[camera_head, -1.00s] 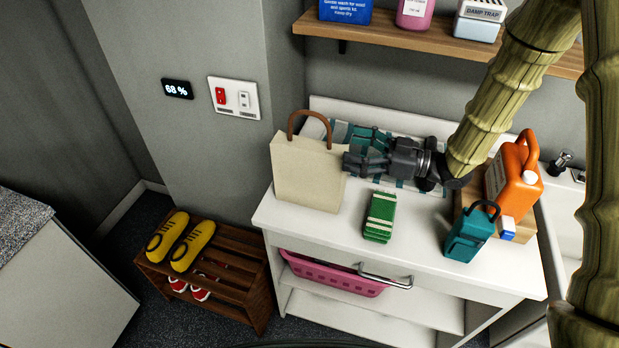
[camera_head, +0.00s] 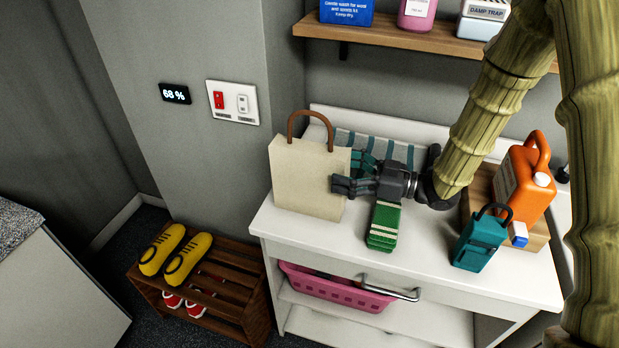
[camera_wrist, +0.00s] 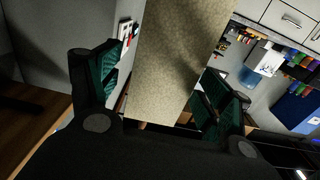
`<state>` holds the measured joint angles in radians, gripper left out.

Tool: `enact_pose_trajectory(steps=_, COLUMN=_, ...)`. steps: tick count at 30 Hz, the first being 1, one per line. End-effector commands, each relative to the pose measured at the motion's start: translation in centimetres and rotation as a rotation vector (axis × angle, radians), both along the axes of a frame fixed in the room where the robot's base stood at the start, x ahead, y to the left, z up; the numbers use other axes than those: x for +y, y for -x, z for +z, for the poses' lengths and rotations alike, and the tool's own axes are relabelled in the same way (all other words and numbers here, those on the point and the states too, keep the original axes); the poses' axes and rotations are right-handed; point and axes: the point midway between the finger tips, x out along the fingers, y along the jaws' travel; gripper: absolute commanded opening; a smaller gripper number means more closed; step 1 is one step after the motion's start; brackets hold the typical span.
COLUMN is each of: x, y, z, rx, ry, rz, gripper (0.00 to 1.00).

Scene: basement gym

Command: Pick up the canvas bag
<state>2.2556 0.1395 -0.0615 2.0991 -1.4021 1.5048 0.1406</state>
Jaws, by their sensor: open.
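The cream canvas bag (camera_head: 302,182) with a brown looped handle stands upright at the left end of the white cabinet top. My gripper (camera_head: 345,173) is at the bag's right edge, pointing left, and one finger overlaps the bag's front in the head view. In the wrist view the bag's pale side (camera_wrist: 175,60) rises between the two green-padded fingers of my gripper (camera_wrist: 165,85). The fingers are open, with a gap on the bag's right side; I cannot tell if the left finger touches. Its back is hidden.
A striped cloth (camera_head: 350,139) lies behind. A wooden shelf (camera_head: 400,39) hangs above.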

Motion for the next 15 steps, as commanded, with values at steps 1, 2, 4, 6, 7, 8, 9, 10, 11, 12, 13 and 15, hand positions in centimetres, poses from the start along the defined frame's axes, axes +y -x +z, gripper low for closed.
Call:
enact_pose_trajectory(steps=1, x=0.3, y=-0.1, z=0.2, rx=0.001, ry=0.001, rz=0.001, gripper=0.79)
enact_pose_trajectory(steps=2, x=0.6, y=-0.1, z=0.2, rx=0.001, ry=0.001, rz=0.001, gripper=0.79)
enact_pose_trajectory(steps=4, x=1.3, y=-0.3, z=0.4, rx=0.001, ry=0.000, rz=0.002, gripper=0.79)
enact_pose_trajectory(steps=6, x=2.2, y=-0.6, z=0.5, rx=0.000, ry=0.000, rz=0.002, gripper=0.79)
enact_pose_trajectory(steps=7, x=2.6, y=-0.7, z=0.5, rx=0.001, ry=0.000, rz=0.002, gripper=0.79)
enact_pose_trajectory(steps=8, x=3.0, y=-0.8, z=0.4, rx=0.000, ry=0.001, rz=0.003, gripper=0.79)
enact_pose_trajectory(steps=9, x=3.5, y=-1.0, z=0.4, rx=0.000, ry=0.000, rz=0.002, gripper=0.79)
enact_pose_trajectory(steps=10, x=3.8, y=-1.1, z=0.4, rx=0.000, ry=0.000, rz=0.001, gripper=0.79)
enact_pose_trajectory(steps=11, x=4.1, y=-1.2, z=0.4, rx=0.000, ry=-0.001, rz=0.001, gripper=0.79)
enact_pose_trajectory(steps=12, x=4.4, y=-1.3, z=0.3, rx=0.000, ry=-0.001, rz=0.002, gripper=0.79)
enact_pose_trajectory(steps=13, x=4.5, y=-1.3, z=0.3, rx=0.000, ry=-0.001, rz=0.002, gripper=0.79)
enact_pose_trajectory(steps=15, x=4.7, y=-1.4, z=0.2, rx=-0.001, ry=-0.001, rz=0.001, gripper=0.79)
